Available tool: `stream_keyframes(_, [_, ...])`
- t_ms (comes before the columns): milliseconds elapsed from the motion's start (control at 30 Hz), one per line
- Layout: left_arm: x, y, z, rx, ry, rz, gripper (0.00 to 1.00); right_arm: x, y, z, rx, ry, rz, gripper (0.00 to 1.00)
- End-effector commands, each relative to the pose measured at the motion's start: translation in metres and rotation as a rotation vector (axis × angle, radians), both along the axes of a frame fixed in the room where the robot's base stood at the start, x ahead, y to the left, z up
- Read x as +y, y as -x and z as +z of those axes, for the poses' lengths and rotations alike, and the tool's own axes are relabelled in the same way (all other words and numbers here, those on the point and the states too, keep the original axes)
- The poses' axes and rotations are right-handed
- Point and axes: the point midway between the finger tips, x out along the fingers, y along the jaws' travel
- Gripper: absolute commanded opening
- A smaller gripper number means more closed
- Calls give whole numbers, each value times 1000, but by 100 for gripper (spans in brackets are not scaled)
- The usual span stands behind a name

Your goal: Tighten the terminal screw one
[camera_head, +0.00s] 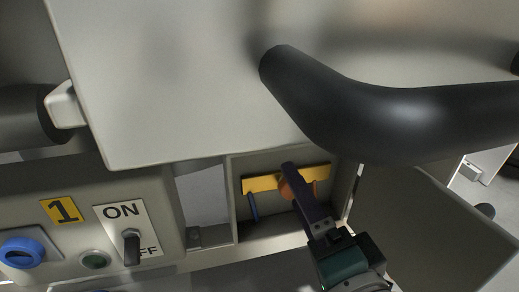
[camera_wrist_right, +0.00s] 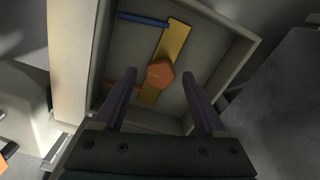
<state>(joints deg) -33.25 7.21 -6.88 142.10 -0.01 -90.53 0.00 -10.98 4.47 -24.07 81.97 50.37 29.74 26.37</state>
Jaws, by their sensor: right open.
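The terminal screw, an orange-brown hexagonal head (camera_wrist_right: 160,74), sits on a yellow bar inside an open box (camera_wrist_right: 235,70). In the head view the screw (camera_head: 286,188) is partly hidden by my right gripper (camera_head: 291,168). In the right wrist view my right gripper (camera_wrist_right: 158,75) is open, with one purple finger on each side of the screw in the picture. Gaps show between the head and both fingers. How deep the fingertips are relative to the head is hard to tell. My left gripper is not in view.
A blue wire (camera_wrist_right: 143,19) and the yellow bar (camera_wrist_right: 180,38) lie inside the box. A wide grey panel (camera_head: 430,225) stands to its right.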

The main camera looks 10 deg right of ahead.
Motion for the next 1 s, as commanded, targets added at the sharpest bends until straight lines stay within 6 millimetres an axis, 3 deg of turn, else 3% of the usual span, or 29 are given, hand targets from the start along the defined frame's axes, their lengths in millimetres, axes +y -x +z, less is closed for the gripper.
stream_keyframes(167, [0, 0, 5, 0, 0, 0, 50, 0, 9, 1, 2, 1, 0, 73])
stream_keyframes(600, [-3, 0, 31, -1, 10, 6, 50, -3, 88, 1, 3, 2, 1, 73])
stream_keyframes(733, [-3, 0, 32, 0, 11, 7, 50, -3, 98, 1, 2, 0, 2, 73])
stream_keyframes(1000, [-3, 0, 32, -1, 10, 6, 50, -3, 100, 0, 0, 0, 0, 73])
